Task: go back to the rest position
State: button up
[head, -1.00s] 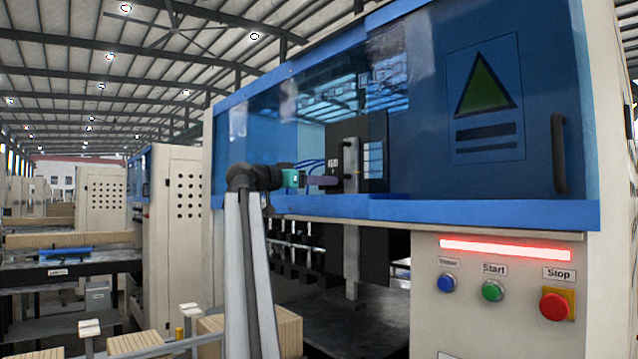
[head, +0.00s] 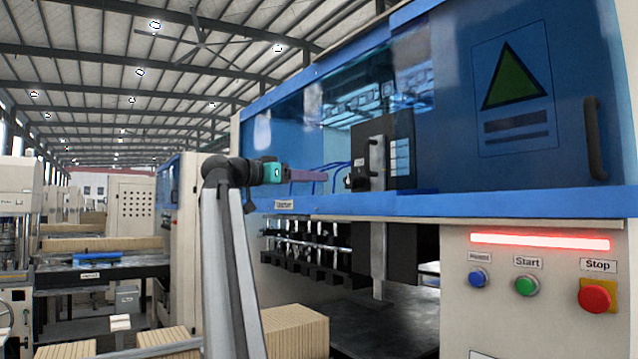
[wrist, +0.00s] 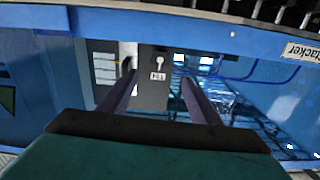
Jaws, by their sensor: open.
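My gripper (head: 318,176) is at the end of my raised arm, in front of the blue-framed window of the large machine (head: 470,205). In the wrist view its two purple fingers (wrist: 158,85) stand wide apart with nothing between them. Beyond the fingers is a dark box with a small label (wrist: 157,77), part of the machine's inside. In the head view that dark box (head: 382,150) is just right of the fingertips. I cannot tell how far the fingertips are from it.
A panel with a blue button (head: 477,277), a green Start button (head: 526,285) and a red Stop button (head: 595,296) is at the right under a lit red bar (head: 540,241). Cardboard stacks (head: 295,330) stand below. A table (head: 100,272) is at the left.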

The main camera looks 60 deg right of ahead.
aim_at(348, 180)
jog(key=shift+a, duration=0.35)
jog(key=p+x, duration=0.3)
jog(key=x, duration=0.7)
jog(key=shift+s+d+r, duration=0.1)
jog(key=shift+d, duration=0.25)
jog(key=shift+s+d, duration=0.15)
jog(key=shift+d, duration=0.5)
jog(key=shift+a, duration=0.15)
